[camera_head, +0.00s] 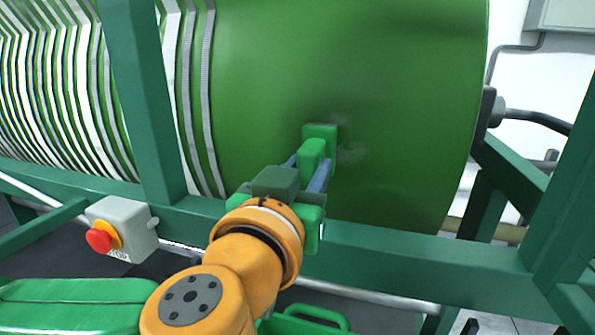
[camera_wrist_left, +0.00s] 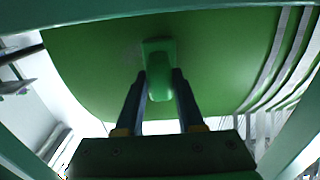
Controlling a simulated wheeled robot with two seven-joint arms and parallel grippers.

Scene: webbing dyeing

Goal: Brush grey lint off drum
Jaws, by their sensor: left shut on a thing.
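The large green drum (camera_head: 400,70) fills the upper part of the head view and also shows in the left wrist view (camera_wrist_left: 100,60). Dark grey lint (camera_head: 345,125) smudges its face around and to the right of the brush. My left gripper (camera_head: 308,172) is shut on the handle of a green brush (camera_head: 320,133). The brush head is at the drum face, apparently touching it; the exact contact is hidden. In the left wrist view the brush (camera_wrist_left: 158,68) sits between the two fingers of the left gripper (camera_wrist_left: 160,88). My right gripper is not in view.
A green frame post (camera_head: 143,100) stands left of the brush, and a green rail (camera_head: 400,258) runs below the drum. A grey box with a red stop button (camera_head: 100,238) is on the rail at left. White webbing (camera_head: 60,90) winds around the drum's left part. A green handled container (camera_head: 305,320) is below.

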